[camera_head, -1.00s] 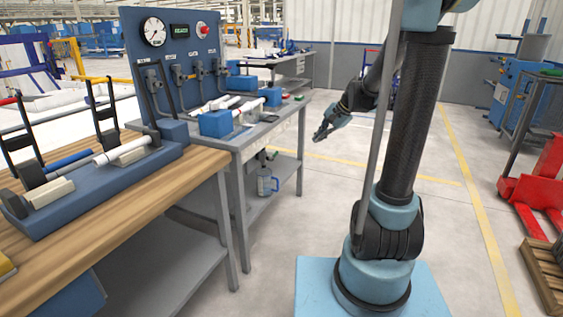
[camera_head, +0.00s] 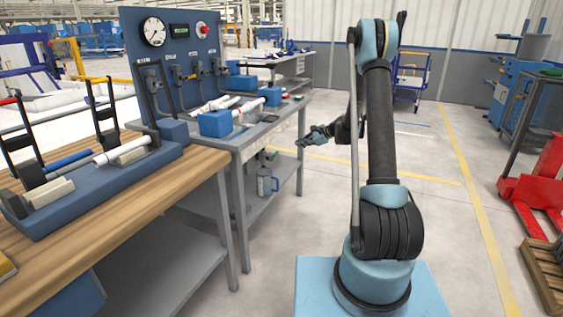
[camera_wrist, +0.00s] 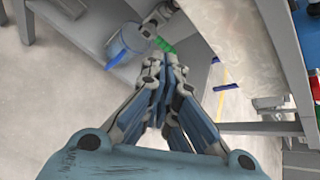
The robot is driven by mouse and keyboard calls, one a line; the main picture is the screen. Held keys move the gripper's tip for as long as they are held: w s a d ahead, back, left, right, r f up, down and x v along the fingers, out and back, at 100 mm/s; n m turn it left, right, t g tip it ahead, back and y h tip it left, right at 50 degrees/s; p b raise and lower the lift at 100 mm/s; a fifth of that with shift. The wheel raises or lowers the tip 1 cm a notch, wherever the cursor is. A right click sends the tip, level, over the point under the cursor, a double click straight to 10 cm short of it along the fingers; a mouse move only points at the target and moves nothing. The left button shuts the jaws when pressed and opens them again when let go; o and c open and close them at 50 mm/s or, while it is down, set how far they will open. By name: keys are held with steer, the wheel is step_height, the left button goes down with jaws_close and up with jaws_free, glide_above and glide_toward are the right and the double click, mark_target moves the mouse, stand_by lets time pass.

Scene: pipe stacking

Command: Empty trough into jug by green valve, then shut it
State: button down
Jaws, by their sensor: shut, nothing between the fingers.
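The jug (camera_head: 265,184) stands upright on the lower shelf of the grey bench, below the drain fitting. It also shows in the wrist view (camera_wrist: 128,42), with a blue handle. The green valve handle (camera_head: 272,156) is small under the bench top, above the jug; in the wrist view it is a green bar (camera_wrist: 165,45) beside the pipe fitting. My gripper (camera_head: 300,143) is shut and empty, in the air right of the bench edge and apart from the valve. In the wrist view its fingertips (camera_wrist: 163,66) meet just below the green bar in the picture. I cannot make out the trough or the liquid level.
The grey bench (camera_head: 281,126) carries blue blocks, white pipes and a gauge panel (camera_head: 172,60). A wooden bench (camera_head: 150,190) with a pipe rack stands at the left. A red pallet jack (camera_head: 540,185) is at far right.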

mark_target(274, 156)
steer(key=w+a+f+m+y, duration=0.2)
steer(key=w+f+m, duration=0.3)
steer(key=f, duration=0.8)
steer(key=w+a+f+t, duration=0.1)
steer(key=w+a+f, duration=0.4)
steer(key=a, duration=0.4)
steer(key=r, duration=0.4)
steer(key=shift+s+a, duration=0.2)
steer(key=shift+a, duration=0.05)
steer(key=shift+r+n, duration=0.1)
steer(key=shift+n, duration=0.2)
